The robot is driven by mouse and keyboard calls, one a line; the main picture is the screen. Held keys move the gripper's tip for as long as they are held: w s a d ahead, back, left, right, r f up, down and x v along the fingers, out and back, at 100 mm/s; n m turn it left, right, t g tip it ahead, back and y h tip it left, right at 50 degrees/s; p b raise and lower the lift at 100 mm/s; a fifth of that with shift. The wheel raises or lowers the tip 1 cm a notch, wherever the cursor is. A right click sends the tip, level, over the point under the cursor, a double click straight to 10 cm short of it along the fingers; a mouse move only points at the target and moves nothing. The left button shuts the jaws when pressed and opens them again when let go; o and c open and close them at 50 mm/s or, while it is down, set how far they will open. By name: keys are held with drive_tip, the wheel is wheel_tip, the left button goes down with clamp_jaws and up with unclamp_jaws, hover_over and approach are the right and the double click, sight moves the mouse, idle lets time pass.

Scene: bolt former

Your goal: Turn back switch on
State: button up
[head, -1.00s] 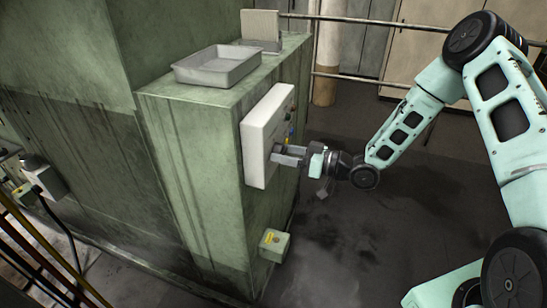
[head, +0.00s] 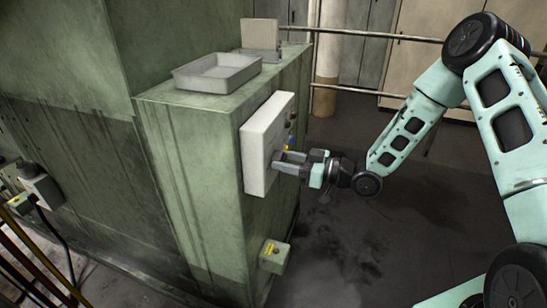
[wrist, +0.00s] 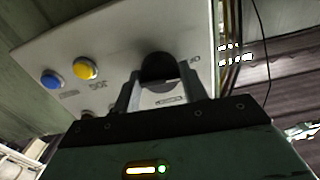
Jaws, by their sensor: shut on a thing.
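A pale control box (head: 255,150) is fixed to the side of the green cabinet. In the wrist view, its panel (wrist: 120,50) carries a black round switch knob (wrist: 158,68), tilted in the picture. My gripper (head: 281,163) reaches the box face from the right in the head view. In the wrist view, my gripper (wrist: 163,88) has one finger on each side of the black knob and is shut on it. The fingers hide part of the knob, and its pointer position cannot be read. Small labels on the panel are too blurred to read.
A yellow button (wrist: 85,68) and a blue button (wrist: 51,79) sit left of the knob. A grey tray (head: 217,73) lies on the green cabinet (head: 190,130). A small box (head: 273,256) sits low on its side. The floor to the right is open.

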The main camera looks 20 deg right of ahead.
drive_tip(key=shift+r+m+p, duration=0.15)
drive_tip(key=shift+m+p, duration=0.5)
drive_tip(key=shift+m, duration=0.55)
drive_tip(key=shift+m+p, duration=0.45)
drive_tip(key=shift+m, duration=0.65)
drive_tip(key=m+p, duration=0.1)
drive_tip(key=m, duration=0.1)
drive_tip(key=shift+m, duration=0.4)
drive_tip(key=m+p, duration=0.1)
drive_tip(key=m, duration=0.1)
drive_tip(key=shift+f+m, duration=0.2)
drive_tip(key=shift+m, duration=0.2)
drive_tip(key=o, duration=1.2)
drive_tip(key=v, duration=0.8)
